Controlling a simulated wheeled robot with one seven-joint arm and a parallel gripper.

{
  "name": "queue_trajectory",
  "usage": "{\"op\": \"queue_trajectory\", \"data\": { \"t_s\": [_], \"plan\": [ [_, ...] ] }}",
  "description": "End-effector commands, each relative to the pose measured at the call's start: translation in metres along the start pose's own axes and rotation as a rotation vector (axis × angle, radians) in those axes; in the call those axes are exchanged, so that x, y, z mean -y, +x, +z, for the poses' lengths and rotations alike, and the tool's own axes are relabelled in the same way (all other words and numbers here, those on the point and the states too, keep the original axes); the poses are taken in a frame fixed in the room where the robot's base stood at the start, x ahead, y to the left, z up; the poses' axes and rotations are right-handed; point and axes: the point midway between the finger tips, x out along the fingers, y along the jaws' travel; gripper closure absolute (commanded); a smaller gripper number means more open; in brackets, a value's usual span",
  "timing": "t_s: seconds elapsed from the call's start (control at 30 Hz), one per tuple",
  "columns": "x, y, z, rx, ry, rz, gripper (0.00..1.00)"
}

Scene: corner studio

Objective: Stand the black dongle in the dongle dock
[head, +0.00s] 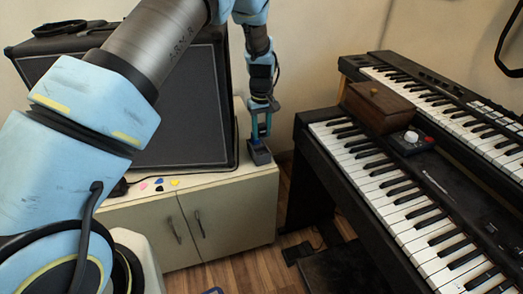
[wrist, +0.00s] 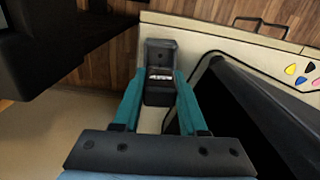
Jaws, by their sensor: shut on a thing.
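My gripper (head: 262,134) points down over the right front corner of the cabinet top, beside the large black amplifier. In the wrist view its teal fingers (wrist: 160,82) are shut on the black dongle (wrist: 159,92), a small dark block between the fingertips. The dongle dock (head: 260,154), a small dark grey block, sits on the cabinet corner directly below the fingers. In the wrist view the dock (wrist: 160,50) shows just beyond the fingertips. The dongle and dock overlap in view, so I cannot tell whether the dongle is seated in it or just above.
The amplifier (head: 185,105) stands close to the left of my gripper on the white cabinet (head: 235,205). Several coloured picks (head: 160,184) lie at the cabinet's front. To the right are two keyboards (head: 400,190), a wooden box (head: 377,106) and a small pedal (head: 411,141).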

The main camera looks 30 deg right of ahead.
Motion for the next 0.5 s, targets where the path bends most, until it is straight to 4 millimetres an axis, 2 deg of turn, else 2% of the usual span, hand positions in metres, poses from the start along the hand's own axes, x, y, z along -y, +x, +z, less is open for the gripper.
{"op": "queue_trajectory", "data": {
  "t_s": [0.1,0.37,0.5],
  "plan": [
    [0.001,0.02,0.0,0.002,0.0,-0.002,1.0],
    [0.001,0.042,0.0,0.001,0.0,0.0,1.0],
    [0.001,0.062,0.0,0.001,0.0,-0.002,1.0]
  ]
}}
